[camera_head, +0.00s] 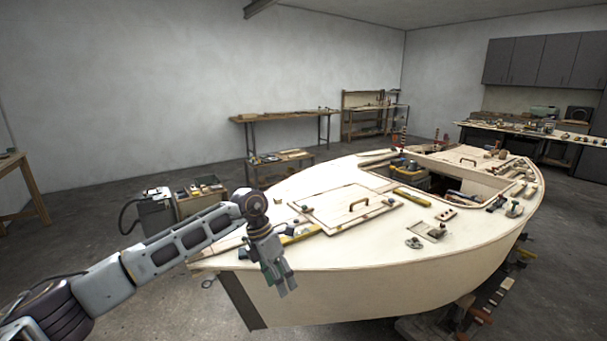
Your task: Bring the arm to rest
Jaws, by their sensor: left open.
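My left arm comes in from the lower left and reaches over the near left end of the plywood hull (400,285). My left gripper (284,290) hangs pointing down in front of the hull's side, below the deck edge. It is open, and I see nothing between its fingers. I cannot tell how far it is from the hull's side. My right gripper is not in view.
On the deck lie a hatch panel with a handle (345,208), a yellow level (411,196), metal fittings (413,242) and several small tools. A grey machine (157,212) stands behind my arm. Workbenches (285,117) line the walls. The floor at left is mostly clear.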

